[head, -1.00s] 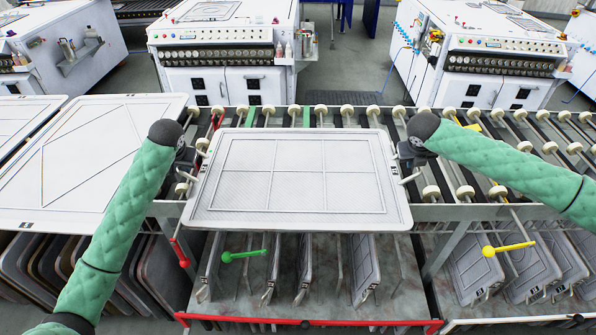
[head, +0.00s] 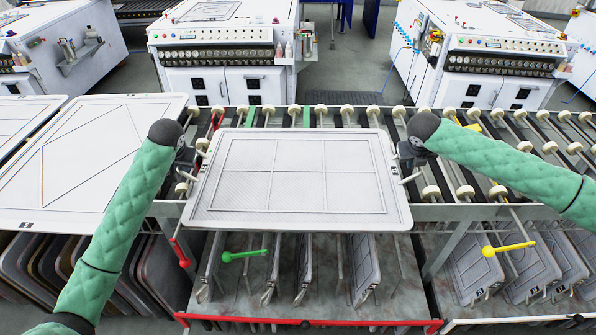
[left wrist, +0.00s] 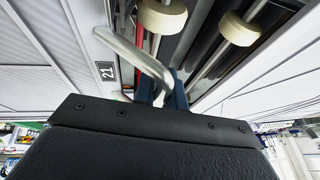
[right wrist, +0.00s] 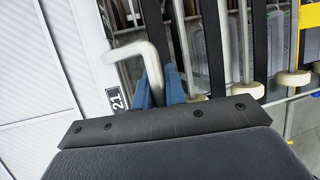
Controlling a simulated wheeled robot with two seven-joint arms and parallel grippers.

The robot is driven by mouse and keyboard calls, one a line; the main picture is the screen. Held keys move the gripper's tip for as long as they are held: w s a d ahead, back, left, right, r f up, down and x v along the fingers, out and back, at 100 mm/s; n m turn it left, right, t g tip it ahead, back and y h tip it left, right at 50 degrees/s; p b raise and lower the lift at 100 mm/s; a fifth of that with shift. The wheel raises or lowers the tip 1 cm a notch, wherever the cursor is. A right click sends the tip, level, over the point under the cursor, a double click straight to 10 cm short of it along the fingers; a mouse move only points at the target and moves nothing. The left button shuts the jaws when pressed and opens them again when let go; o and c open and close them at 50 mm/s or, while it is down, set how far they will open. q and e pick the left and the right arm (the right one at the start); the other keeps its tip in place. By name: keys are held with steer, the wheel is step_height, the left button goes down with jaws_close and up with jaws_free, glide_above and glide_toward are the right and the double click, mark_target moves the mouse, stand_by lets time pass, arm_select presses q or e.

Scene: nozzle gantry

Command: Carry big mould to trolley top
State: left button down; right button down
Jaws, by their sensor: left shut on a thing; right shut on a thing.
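The big mould (head: 297,208) is a pale grey rectangular panel with grooved lines, in the middle of the head view. It lies level over the front of the roller conveyor; I cannot tell whether it touches the rollers. My left gripper (head: 190,164) is shut on the handle at its left edge. The left wrist view shows this bent metal handle (left wrist: 135,52) beside a label reading 21. My right gripper (head: 407,166) is shut on the right handle. The right wrist view shows that handle (right wrist: 135,48), also beside a 21 label. I cannot identify the trolley top for certain.
The roller conveyor (head: 347,110) runs behind the mould, with red, green and yellow levers along its front. A flat table with large panels (head: 70,205) lies at the left. Upright panels (head: 363,265) stand in racks below. White machines (head: 225,50) stand at the back.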

arm_select(q)
steer(key=shift+w+r, duration=0.15)
steer(key=shift+r, duration=0.05)
arm_select(e)
steer(key=shift+w+r, duration=0.2)
steer(key=shift+r, duration=0.05)
arm_select(q)
steer(key=shift+r, duration=0.1)
arm_select(e)
steer(key=shift+r, duration=0.1)
